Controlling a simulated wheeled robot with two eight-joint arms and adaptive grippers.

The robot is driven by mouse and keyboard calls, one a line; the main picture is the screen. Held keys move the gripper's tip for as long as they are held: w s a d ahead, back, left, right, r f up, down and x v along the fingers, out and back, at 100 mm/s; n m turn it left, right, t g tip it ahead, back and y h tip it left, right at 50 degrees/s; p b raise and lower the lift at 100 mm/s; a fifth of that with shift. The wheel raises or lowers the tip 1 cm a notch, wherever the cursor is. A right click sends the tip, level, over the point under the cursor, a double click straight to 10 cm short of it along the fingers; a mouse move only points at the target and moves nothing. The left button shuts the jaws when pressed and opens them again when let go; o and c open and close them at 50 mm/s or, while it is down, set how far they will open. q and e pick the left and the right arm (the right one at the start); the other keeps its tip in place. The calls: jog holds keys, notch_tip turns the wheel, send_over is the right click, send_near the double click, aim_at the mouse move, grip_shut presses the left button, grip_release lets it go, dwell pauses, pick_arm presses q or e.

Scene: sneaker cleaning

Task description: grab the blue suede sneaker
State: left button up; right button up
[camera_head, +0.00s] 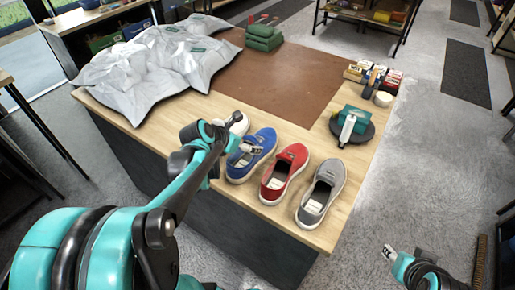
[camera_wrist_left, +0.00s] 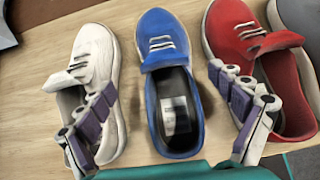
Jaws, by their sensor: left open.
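The blue suede sneaker (camera_head: 264,146) stands on the near edge of the table, between a white sneaker and a red one. In the left wrist view the blue sneaker (camera_wrist_left: 165,65) lies in the middle, its opening towards me. My left gripper (camera_head: 238,138) is open above the shoes. In the left wrist view its fingers (camera_wrist_left: 164,90) spread to both sides of the blue sneaker, one over the white sneaker (camera_wrist_left: 95,50), the other over the red sneaker (camera_wrist_left: 228,35). My right gripper (camera_head: 389,254) shows small at the lower right, away from the table; its jaws are unclear.
A grey sneaker (camera_head: 321,194) stands right of the red one. A dark round dish with a brush (camera_head: 348,128) and small boxes (camera_head: 392,80) are along the right side. Grey plastic bags (camera_head: 150,70) cover the left; the brown mat (camera_head: 285,85) is mostly clear.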

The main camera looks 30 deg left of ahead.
pick_arm(q)
jog(key=shift+d+b+x, duration=0.25)
jog(key=shift+b+x, duration=0.15)
jog(key=shift+x, duration=0.6)
jog(key=b+x, duration=0.2)
jog(key=x, duration=0.2)
jog(key=shift+d+f, duration=0.15)
jog(key=shift+f, duration=0.15)
jog(key=shift+w+f+b, duration=0.25)
jog(key=shift+w+b, duration=0.1)
jog(key=shift+s+r, duration=0.1)
jog(key=shift+r, duration=0.05)
jog(key=shift+c, duration=1.2)
jog(key=c, duration=1.3)
